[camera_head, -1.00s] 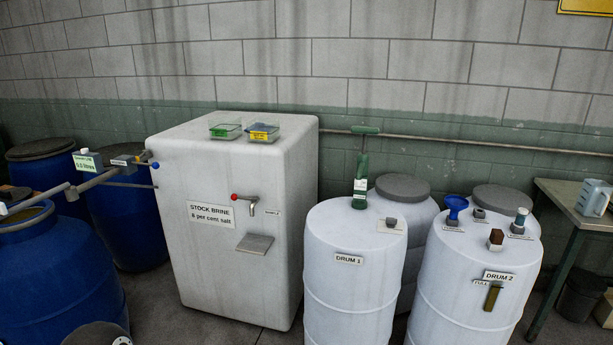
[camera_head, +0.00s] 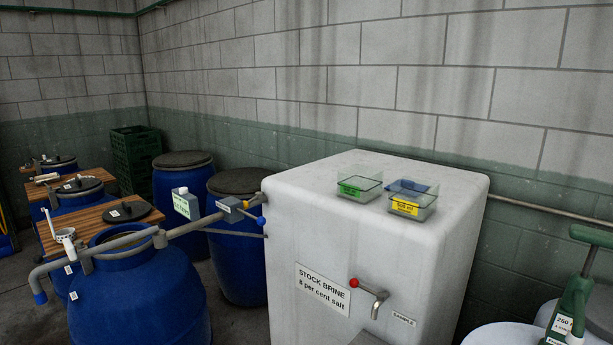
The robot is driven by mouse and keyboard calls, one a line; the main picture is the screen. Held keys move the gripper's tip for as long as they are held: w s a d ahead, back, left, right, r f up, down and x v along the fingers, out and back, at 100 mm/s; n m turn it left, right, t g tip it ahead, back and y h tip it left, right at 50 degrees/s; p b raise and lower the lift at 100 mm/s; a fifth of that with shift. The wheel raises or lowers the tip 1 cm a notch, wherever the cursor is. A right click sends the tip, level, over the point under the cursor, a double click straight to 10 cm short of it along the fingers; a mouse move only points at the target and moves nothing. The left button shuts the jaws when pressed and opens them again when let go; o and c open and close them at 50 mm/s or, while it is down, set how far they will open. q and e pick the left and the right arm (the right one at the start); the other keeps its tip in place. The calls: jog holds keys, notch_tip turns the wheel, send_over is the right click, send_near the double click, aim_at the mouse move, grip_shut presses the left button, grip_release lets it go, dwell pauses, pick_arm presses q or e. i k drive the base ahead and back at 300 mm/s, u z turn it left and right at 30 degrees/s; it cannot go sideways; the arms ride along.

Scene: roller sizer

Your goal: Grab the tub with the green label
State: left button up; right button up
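The green label faces me. A second clear tub with a yellow label (camera_head: 412,200) stands just to its right, with something blue showing in or behind it. Neither of my grippers is in view.
A red-handled tap (camera_head: 366,296) sticks out of the tank front. A green-handled device (camera_head: 583,285) stands at the right.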

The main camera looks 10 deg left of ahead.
aim_at(362, 184)
jog(key=u, duration=0.2)
jog(key=i, duration=0.9)
jog(key=u, duration=0.25)
